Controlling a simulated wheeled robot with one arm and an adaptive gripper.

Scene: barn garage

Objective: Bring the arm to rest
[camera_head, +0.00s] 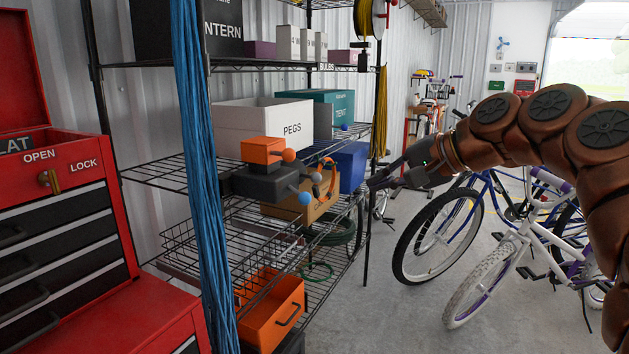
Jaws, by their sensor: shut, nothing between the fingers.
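My arm, copper-brown with dark round joint caps, comes in from the right edge and arches toward the middle. My gripper (378,182) is dark grey and points left and slightly down, just right of the shelf's right post. It is shut and nothing shows between its fingers. The fingertips look close to the post in the picture; I cannot tell whether they touch it.
A black wire shelf (150,172) holds a white PEGS box (240,120), a blue box (352,165) and an orange bin (272,320). Blue rope (200,190) hangs in front. A red tool chest (140,315) stands left. Bicycles (440,235) stand right. Floor between is clear.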

